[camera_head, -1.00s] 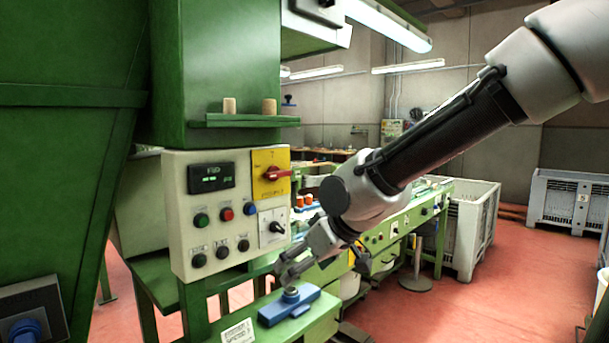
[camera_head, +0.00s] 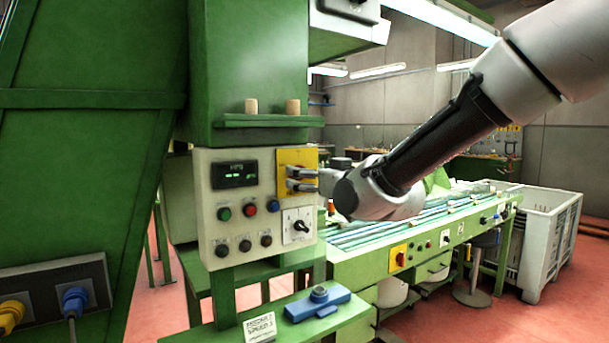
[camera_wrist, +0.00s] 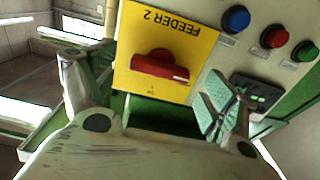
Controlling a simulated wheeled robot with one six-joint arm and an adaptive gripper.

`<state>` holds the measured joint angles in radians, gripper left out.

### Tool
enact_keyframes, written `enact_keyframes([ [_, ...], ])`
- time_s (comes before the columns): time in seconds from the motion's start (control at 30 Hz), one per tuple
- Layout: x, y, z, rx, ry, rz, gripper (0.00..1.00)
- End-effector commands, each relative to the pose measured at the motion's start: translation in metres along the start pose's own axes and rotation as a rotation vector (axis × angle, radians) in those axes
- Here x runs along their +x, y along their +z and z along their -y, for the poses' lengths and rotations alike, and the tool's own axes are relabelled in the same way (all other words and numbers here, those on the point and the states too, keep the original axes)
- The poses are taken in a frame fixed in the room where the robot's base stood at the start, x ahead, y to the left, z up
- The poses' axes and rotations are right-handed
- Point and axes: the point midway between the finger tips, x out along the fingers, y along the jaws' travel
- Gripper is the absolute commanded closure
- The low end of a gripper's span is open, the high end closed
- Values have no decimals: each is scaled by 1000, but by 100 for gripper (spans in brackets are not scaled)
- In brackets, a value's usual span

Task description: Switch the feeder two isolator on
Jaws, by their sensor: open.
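The feeder two isolator is a red rotary handle (camera_wrist: 160,66) on a yellow plate (camera_wrist: 200,40) marked FEEDER 2, which appears upside down in the wrist view. The handle lies roughly sideways across the plate there. In the head view the yellow plate (camera_head: 297,156) is at the panel's upper right, and my gripper hides most of the handle. My gripper (camera_head: 291,179) is open in front of it. In the wrist view my gripper's fingers (camera_wrist: 152,98) are spread left and right of the handle, with no clear contact visible.
The beige control panel (camera_head: 209,196) carries several push buttons, a display (camera_head: 234,174) and a black-handled switch (camera_head: 298,226) below the isolator. A green shelf (camera_head: 270,121) with two corks is above. A blue device (camera_head: 318,304) sits on the green bench below.

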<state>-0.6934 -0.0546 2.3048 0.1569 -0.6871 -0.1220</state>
Motion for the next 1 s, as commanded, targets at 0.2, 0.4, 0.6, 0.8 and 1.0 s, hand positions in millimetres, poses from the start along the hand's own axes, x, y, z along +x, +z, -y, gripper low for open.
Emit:
enact_keyframes([
  [0.2,28,1,0,0,1,2,14],
  [0.4,33,1,0,0,0,2,14],
  [0.6,33,0,0,0,0,2,25],
  [0.8,33,0,0,0,0,2,60],
  [1.0,33,0,0,5,0,2,60],
])
